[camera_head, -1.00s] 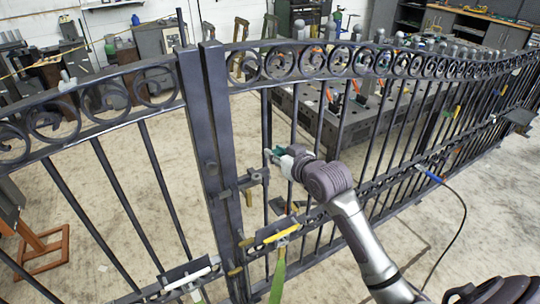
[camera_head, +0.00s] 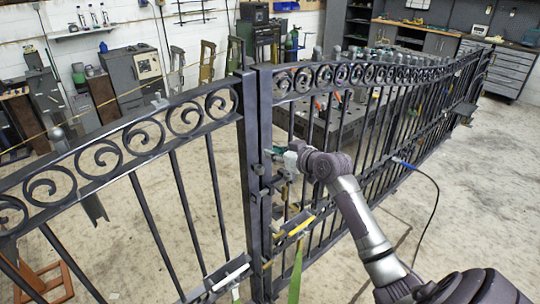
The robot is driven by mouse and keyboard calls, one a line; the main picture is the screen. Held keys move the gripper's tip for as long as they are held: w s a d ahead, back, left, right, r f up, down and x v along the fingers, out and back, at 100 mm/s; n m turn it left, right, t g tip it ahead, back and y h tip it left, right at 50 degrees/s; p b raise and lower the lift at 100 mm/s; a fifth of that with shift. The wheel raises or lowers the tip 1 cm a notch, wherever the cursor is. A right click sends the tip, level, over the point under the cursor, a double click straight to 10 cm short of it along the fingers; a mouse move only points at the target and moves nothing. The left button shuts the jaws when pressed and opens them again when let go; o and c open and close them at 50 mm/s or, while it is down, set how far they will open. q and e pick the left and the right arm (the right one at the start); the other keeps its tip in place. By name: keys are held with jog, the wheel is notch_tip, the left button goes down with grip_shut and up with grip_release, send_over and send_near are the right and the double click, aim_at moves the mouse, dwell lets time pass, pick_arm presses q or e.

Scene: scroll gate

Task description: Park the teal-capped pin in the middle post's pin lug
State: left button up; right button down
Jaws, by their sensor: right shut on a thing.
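My right gripper (camera_head: 278,154) is at the middle posts, on their right side, reached by my arm from the lower right. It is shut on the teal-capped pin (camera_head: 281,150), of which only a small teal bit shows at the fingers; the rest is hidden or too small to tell. The middle post (camera_head: 251,150) is dark metal and upright, where two gate leaves meet. Small brackets and a latch bar (camera_head: 264,191) sit on it just below the gripper. I cannot make out which is the pin lug. My left gripper is not in view.
Scrollwork gate leaves run left (camera_head: 120,145) and right (camera_head: 400,75) of the posts. A yellow-handled tool (camera_head: 301,226) and a green strap (camera_head: 296,275) hang at the right leaf's lower rail. A dark workbench stands behind the gate. The concrete floor in front is mostly clear.

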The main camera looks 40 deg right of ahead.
jog(key=shift+w+d+f, duration=0.15)
jog(key=shift+w+d, duration=0.05)
jog(key=shift+w, duration=0.1)
jog(key=shift+w+a, duration=0.2)
jog(key=shift+w, duration=0.05)
jog(key=b, duration=0.4)
send_over(253, 159)
jog(key=s, duration=0.3)
jog(key=shift+s+d+f, duration=0.1)
jog(key=shift+d+f, duration=0.05)
jog(key=shift+f, duration=0.7)
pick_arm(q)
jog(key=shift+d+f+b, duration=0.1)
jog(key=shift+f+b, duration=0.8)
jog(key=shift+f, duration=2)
pick_arm(e)
jog(key=shift+f, duration=1.25)
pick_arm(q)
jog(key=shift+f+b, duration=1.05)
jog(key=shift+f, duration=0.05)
pick_arm(e)
jog(key=shift+f, duration=1.55)
jog(key=c, duration=0.9)
grip_release()
jog(key=shift+o, duration=0.2)
